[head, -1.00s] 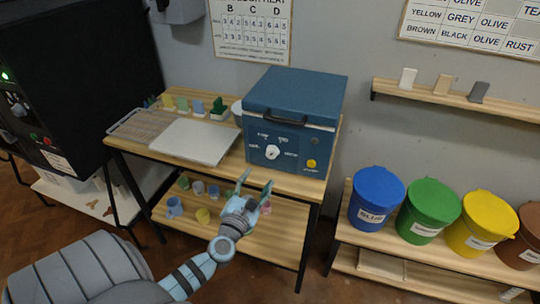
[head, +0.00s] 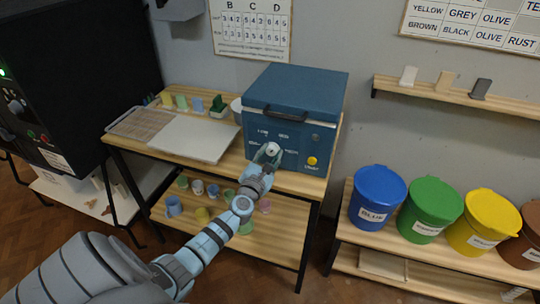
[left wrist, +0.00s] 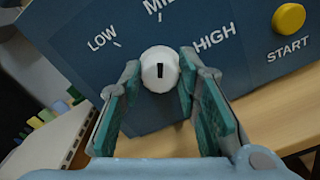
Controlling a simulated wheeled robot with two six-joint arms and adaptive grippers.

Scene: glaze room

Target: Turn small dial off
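The small white dial (left wrist: 160,69) sits on the front of a blue kiln-like box (head: 294,92), beside the printed words LOW and HIGH and a partly cut-off top word. Its black mark is about upright in the left wrist view, roughly toward the top word. My left gripper (head: 271,149) is at the box front, over the dial in the head view. In the left wrist view the left gripper (left wrist: 160,75) has its teal-padded fingers apart, tips on either side of the dial; contact is not clear. My right gripper is not in view.
A yellow START button (left wrist: 289,18) is right of the dial. The box stands on a wooden table (head: 230,165), with a white board (head: 190,138) to its left. Small cups stand on the shelf below. Coloured buckets (head: 377,198) stand at right.

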